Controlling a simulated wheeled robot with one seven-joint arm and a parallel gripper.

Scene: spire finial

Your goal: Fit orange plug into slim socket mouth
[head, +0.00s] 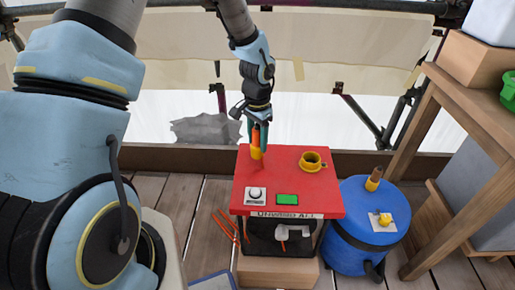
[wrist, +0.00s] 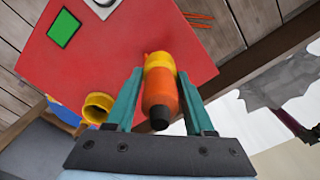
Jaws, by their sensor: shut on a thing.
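My gripper (wrist: 160,78) is shut on the orange plug (wrist: 160,97), with one teal finger on each side. In the head view, my gripper (head: 257,132) points down over the back left of the red tabletop (head: 240,185). A yellow band (wrist: 160,62) shows at the plug's tabletop end; I cannot tell whether it is part of the plug or a slim socket under it. The tip and any contact below are hidden. A yellow ring-shaped socket (head: 312,162) stands open and empty on the tabletop, right of my gripper; it also shows in the wrist view (wrist: 98,107).
A white box with a knob (head: 256,195) and a green panel (head: 288,200) are at the tabletop's front. A blue barrel (head: 360,240) at right carries a brown-and-yellow piece (head: 374,180) and a small yellow fitting (head: 385,219). A wooden shelf (head: 420,150) stands farther right.

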